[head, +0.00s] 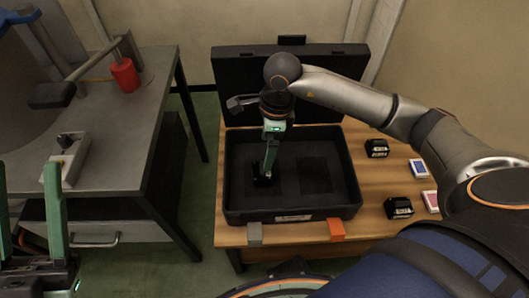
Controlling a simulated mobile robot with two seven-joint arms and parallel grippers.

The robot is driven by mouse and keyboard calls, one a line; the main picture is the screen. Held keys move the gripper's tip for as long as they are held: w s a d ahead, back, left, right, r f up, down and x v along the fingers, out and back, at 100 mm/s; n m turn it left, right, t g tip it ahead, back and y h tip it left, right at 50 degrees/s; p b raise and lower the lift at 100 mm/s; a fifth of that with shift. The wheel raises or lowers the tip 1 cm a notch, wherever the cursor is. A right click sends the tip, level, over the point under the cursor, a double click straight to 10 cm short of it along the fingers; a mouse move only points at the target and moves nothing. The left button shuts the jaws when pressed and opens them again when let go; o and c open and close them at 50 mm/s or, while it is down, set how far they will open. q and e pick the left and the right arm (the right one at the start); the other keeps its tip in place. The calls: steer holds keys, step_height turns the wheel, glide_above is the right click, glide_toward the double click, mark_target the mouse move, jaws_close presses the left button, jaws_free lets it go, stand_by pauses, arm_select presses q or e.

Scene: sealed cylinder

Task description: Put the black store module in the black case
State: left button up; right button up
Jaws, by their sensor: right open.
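The open black case (348,178) lies on the wooden table, its lid raised at the back. My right gripper (266,170) reaches down into the left half of the case. Its jaws are open, with the fingertips at a small black block (263,181) on the case floor. This block looks like a black store module, partly hidden by the fingers. Two similar black modules stand on the table right of the case, one farther back (376,148) and one nearer (399,207). My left gripper (29,192) is open and empty at the lower left, its fingers well apart.
Blue (418,168) and red (431,201) cards lie on the table at the right. Grey (254,233) and orange (336,230) pieces sit at the case's front. A grey workbench (140,110) with a red cup (124,75) stands left. The case's right half is clear.

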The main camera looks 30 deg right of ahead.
steer(key=s+a+r+g+y, duration=0.3)
steer(key=s+a+r+y, duration=0.25)
steer(key=s+a, duration=0.35)
steer(key=s+a+r+g+y, duration=0.2)
steer(key=s+a+r+y, duration=0.2)
steer(key=s+a+y, duration=0.55)
steer(key=a+r+m+y, duration=0.4)
steer(key=r+m+y, duration=0.1)
steer(key=r, duration=0.6)
steer(key=w+d+r+m+t+h, duration=0.3)
steer(key=d+m+t, duration=0.3)
steer(key=m+t, duration=0.7)
steer(key=w+d+r+m+t+h, duration=0.3)
steer(key=d+m+t, duration=0.4)
steer(key=m+t, duration=0.6)
step_height(320, 180, up, 2)
steer(key=w+m, duration=0.1)
steer(key=m, duration=0.4)
steer(key=shift+m+t, duration=0.3)
steer(key=shift+m, duration=0.1)
